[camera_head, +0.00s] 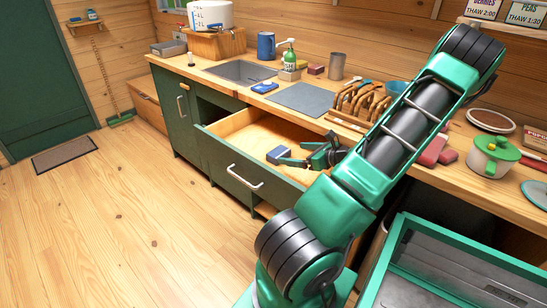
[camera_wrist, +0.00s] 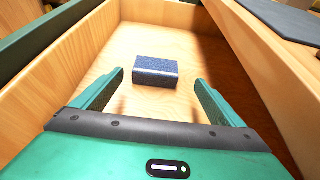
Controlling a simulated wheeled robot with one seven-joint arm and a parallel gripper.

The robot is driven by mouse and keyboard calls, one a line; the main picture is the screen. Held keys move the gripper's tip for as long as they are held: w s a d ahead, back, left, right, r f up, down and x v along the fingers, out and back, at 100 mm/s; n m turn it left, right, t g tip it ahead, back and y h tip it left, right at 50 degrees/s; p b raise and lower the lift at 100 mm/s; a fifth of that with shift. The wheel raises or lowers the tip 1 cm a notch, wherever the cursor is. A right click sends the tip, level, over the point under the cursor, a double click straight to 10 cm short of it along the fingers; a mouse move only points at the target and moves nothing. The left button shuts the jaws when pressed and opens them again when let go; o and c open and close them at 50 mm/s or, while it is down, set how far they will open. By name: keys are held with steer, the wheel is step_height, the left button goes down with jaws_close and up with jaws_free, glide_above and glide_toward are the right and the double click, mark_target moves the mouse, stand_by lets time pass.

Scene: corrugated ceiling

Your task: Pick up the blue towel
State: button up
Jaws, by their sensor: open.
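The blue towel (camera_wrist: 155,71) is a small folded dark-blue block with a pale stripe, lying on the wooden floor of the open drawer (camera_head: 232,131). In the head view it shows as a small blue patch (camera_head: 277,154) just beyond my fingertips. My gripper (camera_head: 292,153) is open and reaches down into the drawer. In the wrist view the two green fingers (camera_wrist: 160,84) point toward the towel, one on each side of its near end, with gaps to both sides. Nothing is held.
Wooden drawer walls (camera_wrist: 252,62) rise on both sides of my gripper.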

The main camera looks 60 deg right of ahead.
mark_target(283, 153)
steer(key=x, duration=0.3)
steer(key=shift+w+f, duration=0.15)
steer(key=shift+w, duration=0.2)
steer(key=shift+a+x, duration=0.15)
steer(key=shift+x, duration=1.15)
steer(key=shift+a+x, duration=0.15)
steer(key=shift+x, duration=1.15)
steer(key=shift+f, duration=0.1)
steer(key=shift+c, duration=0.7)
steer(key=c, duration=1)
